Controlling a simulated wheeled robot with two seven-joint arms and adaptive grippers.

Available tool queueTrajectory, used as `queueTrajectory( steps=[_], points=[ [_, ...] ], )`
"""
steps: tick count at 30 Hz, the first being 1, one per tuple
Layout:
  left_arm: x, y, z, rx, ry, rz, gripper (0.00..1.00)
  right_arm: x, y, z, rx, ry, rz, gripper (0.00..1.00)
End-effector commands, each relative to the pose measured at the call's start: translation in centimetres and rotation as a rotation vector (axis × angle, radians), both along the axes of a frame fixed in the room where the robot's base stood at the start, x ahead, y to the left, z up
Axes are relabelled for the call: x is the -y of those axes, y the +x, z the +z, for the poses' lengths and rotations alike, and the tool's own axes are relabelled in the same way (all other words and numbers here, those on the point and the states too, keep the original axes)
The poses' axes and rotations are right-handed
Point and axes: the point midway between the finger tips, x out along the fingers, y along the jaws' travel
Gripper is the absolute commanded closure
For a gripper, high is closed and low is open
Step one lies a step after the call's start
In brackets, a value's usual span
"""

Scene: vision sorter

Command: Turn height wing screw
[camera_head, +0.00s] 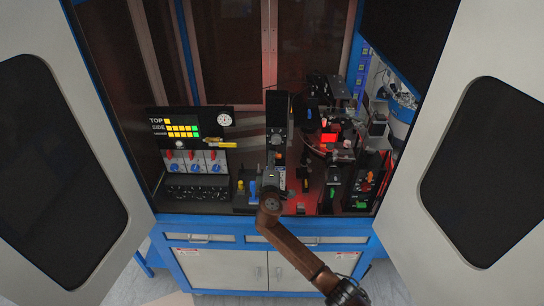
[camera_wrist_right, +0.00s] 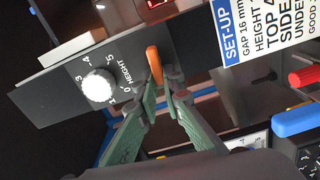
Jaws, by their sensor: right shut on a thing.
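The height wing screw is an orange upright wing (camera_wrist_right: 154,64) at the edge of a dark panel (camera_wrist_right: 45,90) marked HEIGHT. My right gripper (camera_wrist_right: 162,84) has its green fingers closed on the wing's lower end; the exact contact is partly hidden by the fingertips. A white round knob (camera_wrist_right: 97,86) with a scale from 0 to 5 sits left of the wing on the same panel. In the head view my right gripper (camera_head: 272,178) is at the machine's middle, and the wing is too small to tell clearly. My left gripper is not in view.
A set-up card (camera_wrist_right: 265,30) with printed values stands at the upper right, above a red handle (camera_wrist_right: 305,76) and a blue handle (camera_wrist_right: 297,122). In the head view a lamp panel (camera_head: 190,125) stands left of my gripper. Open cabinet doors flank the machine.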

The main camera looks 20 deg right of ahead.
Motion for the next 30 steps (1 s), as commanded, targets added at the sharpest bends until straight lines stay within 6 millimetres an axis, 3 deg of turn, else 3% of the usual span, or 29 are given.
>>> queueTrajectory(
  steps=[9, 24, 25, 30],
  points=[
    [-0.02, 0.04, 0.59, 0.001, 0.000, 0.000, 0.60, -0.15, -0.03, -0.28, -0.030, -0.101, 0.003, 1.00],
    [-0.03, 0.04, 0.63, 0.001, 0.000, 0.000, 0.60, -0.18, -0.02, -0.41, -0.035, -0.115, 0.003, 1.00],
    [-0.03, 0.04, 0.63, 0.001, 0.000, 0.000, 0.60, -0.18, -0.03, -0.42, -0.035, -0.115, 0.003, 0.91],
    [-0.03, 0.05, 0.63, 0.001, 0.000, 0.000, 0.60, -0.11, -0.03, -0.37, -0.034, -0.114, 0.002, 0.79]
  ],
)
